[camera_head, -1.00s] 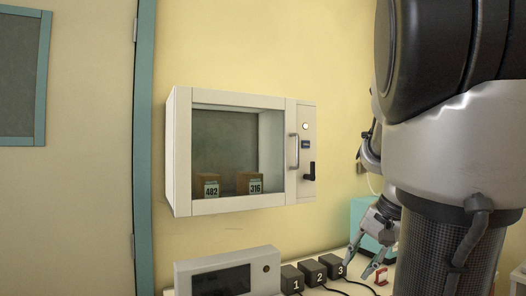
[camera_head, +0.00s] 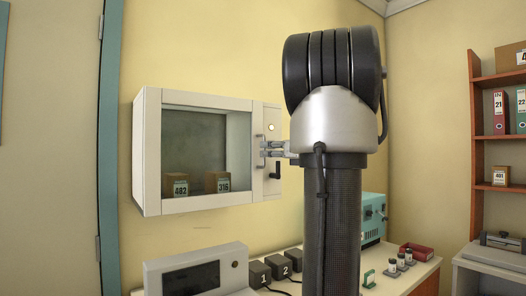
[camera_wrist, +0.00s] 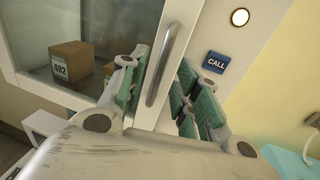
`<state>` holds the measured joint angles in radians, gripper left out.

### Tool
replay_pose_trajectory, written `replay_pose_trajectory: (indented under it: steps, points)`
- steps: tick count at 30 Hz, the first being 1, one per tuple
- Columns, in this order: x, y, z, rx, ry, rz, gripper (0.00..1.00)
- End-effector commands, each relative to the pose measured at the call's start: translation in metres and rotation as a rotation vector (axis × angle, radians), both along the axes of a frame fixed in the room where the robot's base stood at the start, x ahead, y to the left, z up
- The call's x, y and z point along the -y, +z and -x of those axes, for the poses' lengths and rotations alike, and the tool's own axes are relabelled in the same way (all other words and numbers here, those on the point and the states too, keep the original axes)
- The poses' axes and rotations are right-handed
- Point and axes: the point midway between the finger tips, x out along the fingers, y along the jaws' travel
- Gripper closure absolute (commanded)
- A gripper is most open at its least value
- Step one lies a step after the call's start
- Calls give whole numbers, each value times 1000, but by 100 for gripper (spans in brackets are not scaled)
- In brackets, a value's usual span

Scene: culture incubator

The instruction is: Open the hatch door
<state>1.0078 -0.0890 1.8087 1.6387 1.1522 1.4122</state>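The hatch (camera_head: 208,101) is a white wall cabinet with a glazed hatch door (camera_head: 240,150), which is closed. Its upright grey bar handle (camera_wrist: 163,62) is at the door's right edge; in the head view my gripper partly covers it. My gripper (camera_wrist: 168,92) is open, with its green-padded fingers on either side of the handle. A gap shows between the pads and the bar. In the head view my gripper (camera_head: 272,148) reaches the handle from the right.
Behind the glass stand boxes 482 (camera_head: 176,186) and 316 (camera_head: 218,182). A CALL label (camera_wrist: 216,62) and round light (camera_wrist: 239,17) are right of the handle. Below, a bench holds a white device (camera_head: 196,272), numbered black blocks (camera_head: 259,273) and a teal machine (camera_head: 372,220).

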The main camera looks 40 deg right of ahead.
Motion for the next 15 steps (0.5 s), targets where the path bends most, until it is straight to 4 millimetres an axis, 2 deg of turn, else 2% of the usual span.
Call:
replay_pose_trajectory:
  steps: [3, 6, 15]
  points:
    - [-4, 0, -19, 0, 3, 1, 68]
    - [-4, 0, -29, 0, 1, 1, 68]
    - [-5, 0, -35, -1, 0, 3, 68]
